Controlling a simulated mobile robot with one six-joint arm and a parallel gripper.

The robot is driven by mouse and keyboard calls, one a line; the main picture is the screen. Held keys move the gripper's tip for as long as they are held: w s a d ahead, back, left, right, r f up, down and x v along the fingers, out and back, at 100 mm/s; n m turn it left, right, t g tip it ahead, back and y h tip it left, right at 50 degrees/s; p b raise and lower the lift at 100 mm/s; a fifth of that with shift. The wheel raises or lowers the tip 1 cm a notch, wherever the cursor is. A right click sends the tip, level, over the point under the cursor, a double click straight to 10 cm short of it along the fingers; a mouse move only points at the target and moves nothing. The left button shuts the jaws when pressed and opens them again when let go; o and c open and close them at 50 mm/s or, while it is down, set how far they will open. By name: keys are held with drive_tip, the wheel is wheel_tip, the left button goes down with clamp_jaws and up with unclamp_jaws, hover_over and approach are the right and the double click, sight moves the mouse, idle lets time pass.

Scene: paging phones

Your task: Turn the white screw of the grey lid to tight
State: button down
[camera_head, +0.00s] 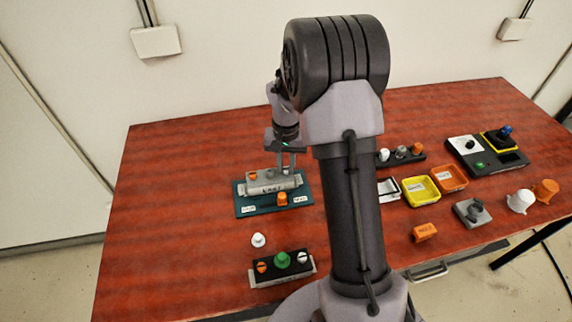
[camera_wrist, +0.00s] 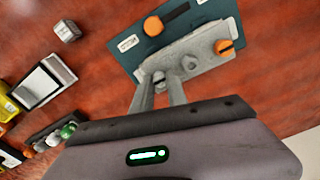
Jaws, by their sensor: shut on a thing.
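The grey lid (camera_head: 268,187) lies on a dark teal board (camera_head: 244,208) on the red table; it also shows in the wrist view (camera_wrist: 207,60). An orange slotted screw (camera_wrist: 223,47) sits at one end of the lid. A rounded grey knob (camera_wrist: 190,63) stands at its middle. My gripper (camera_head: 286,169) points down at the lid's other end. In the wrist view my gripper (camera_wrist: 168,78) is shut on the white screw, which looks greyish and is mostly hidden by the fingers. The screw's turn angle cannot be told.
An orange slider block (camera_head: 282,198) sits on the board near the lid, between labels. A loose white knob (camera_head: 258,240) and a black panel with knobs (camera_head: 282,264) stand in front. Yellow (camera_head: 421,189) and orange (camera_head: 449,178) trays lie to the right.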

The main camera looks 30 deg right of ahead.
sight(286, 168)
drive_tip(key=c, duration=1.3)
unclamp_jaws()
drive_tip(key=shift+r, duration=0.1)
wheel_tip(286, 168, up, 17)
drive_tip(key=p, duration=0.5)
drive_tip(key=shift+r, duration=0.15)
